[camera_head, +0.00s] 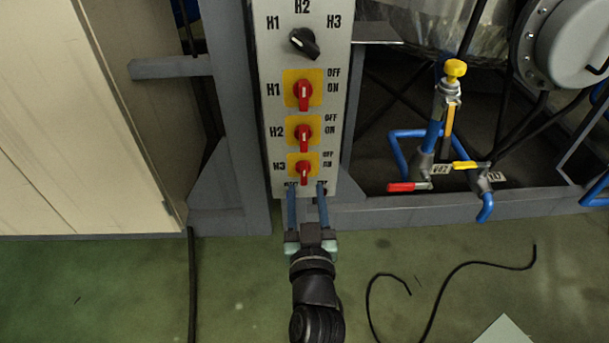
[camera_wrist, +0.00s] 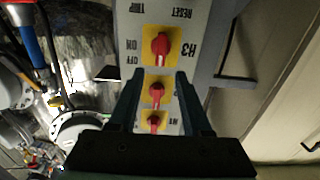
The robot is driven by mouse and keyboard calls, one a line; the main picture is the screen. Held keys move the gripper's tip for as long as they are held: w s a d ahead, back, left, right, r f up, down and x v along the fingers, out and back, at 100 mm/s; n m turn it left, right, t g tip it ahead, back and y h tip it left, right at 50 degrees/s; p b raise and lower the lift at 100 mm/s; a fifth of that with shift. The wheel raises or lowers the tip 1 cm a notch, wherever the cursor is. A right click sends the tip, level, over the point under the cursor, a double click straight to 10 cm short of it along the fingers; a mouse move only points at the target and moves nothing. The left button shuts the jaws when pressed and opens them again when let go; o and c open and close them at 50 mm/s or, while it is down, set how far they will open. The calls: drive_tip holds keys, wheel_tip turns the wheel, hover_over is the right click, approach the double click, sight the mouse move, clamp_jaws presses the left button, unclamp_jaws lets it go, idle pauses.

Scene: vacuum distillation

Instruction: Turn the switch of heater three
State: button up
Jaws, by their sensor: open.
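The H3 switch (camera_head: 304,168) is a red knob on a yellow plate, lowest of three on the grey panel (camera_head: 265,60) in the head view. Its handle stands near upright, with OFF and ON printed at its right. In the wrist view the H3 switch (camera_wrist: 161,46) appears upside down, beyond my fingertips. My gripper (camera_head: 307,190) is open and empty, its two blue fingers just below the H3 switch in the head view. In the wrist view my gripper (camera_wrist: 157,75) has its fingers wide apart. Whether a fingertip touches the panel cannot be told.
The H2 switch (camera_head: 303,132), H1 switch (camera_head: 304,93) and black selector knob (camera_head: 304,42) sit above on the panel. Right of it are a yellow-topped valve (camera_head: 454,70) and a red-handled valve (camera_head: 402,187). A beige cabinet (camera_head: 75,120) stands left. Black cables lie on the green floor.

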sight(304, 172)
drive_tip(key=shift+w, duration=2.6)
clamp_jaws()
